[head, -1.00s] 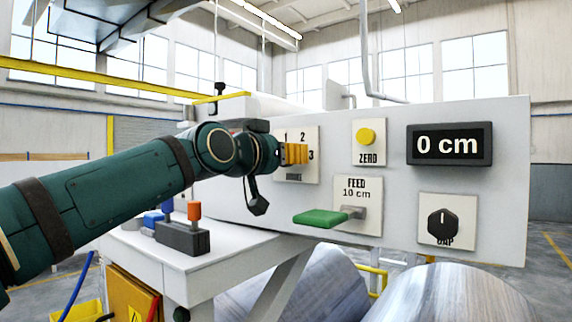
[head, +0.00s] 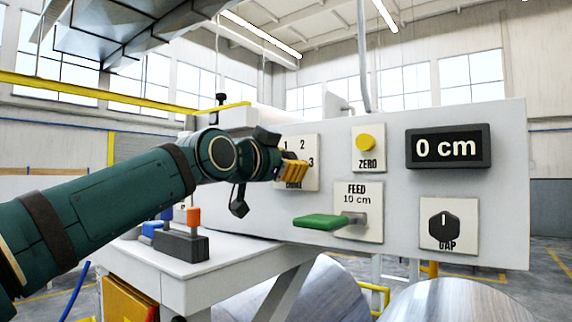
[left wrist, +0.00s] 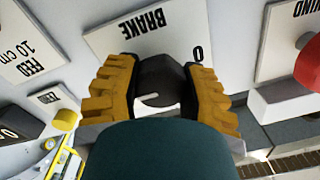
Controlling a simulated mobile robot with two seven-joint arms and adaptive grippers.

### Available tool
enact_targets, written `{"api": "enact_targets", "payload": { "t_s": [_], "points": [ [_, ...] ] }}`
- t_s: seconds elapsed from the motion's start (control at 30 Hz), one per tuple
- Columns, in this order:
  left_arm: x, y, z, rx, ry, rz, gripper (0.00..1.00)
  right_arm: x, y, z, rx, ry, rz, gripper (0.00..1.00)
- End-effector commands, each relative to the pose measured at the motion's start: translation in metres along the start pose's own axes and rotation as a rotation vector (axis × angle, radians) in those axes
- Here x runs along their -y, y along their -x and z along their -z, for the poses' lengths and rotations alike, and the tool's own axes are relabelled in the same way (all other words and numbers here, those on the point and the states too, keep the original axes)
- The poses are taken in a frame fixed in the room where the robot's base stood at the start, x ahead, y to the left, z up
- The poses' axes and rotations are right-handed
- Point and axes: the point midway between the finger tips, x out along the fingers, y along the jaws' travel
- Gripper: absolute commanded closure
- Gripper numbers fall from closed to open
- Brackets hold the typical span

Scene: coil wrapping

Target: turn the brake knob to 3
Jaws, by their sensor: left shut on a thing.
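The brake plate (head: 311,142) is on the white panel, with 1, 2 and 3 showing around the knob in the head view. The wrist view shows the plate (left wrist: 118,38) upside down with BRAKE and 0. The dark brake knob (left wrist: 160,78) sits between the yellow fingers of my left gripper (left wrist: 163,92), which are shut on its sides. In the head view my left gripper (head: 292,170) hides the knob and part of the BRAKE label. My right gripper is not in view.
Right of the brake are the yellow ZERO button (head: 366,142), the green FEED lever (head: 322,222), the GAP knob (head: 443,226) and a display (head: 448,147) reading 0 cm. A dark switch block (head: 181,243) stands on the white table at left. Metal coils (head: 450,300) lie below.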

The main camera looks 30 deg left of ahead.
Motion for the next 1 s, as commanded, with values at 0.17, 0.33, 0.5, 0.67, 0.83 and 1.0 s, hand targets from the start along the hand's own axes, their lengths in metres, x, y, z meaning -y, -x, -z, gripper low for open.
{"api": "enact_targets", "payload": {
  "t_s": [0.17, 0.33, 0.5, 0.67, 0.83, 1.0],
  "points": [
    [0.000, 0.000, -0.001, 0.001, -0.005, 0.000, 0.94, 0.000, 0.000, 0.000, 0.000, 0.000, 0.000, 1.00],
    [0.000, 0.000, -0.001, 0.001, -0.004, 0.000, 0.94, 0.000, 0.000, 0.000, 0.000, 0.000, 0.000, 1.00],
    [0.000, 0.000, 0.000, 0.001, -0.003, 0.000, 0.23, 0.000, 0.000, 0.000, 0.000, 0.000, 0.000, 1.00],
    [0.000, 0.000, 0.000, 0.000, -0.003, 0.000, 0.23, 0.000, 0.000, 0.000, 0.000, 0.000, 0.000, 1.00],
    [0.000, 0.005, 0.000, 0.000, -0.002, 0.001, 0.23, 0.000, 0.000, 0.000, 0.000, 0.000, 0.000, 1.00],
    [0.001, 0.030, 0.000, -0.001, -0.003, 0.002, 0.23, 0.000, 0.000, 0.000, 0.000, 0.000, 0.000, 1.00]
  ]
}}
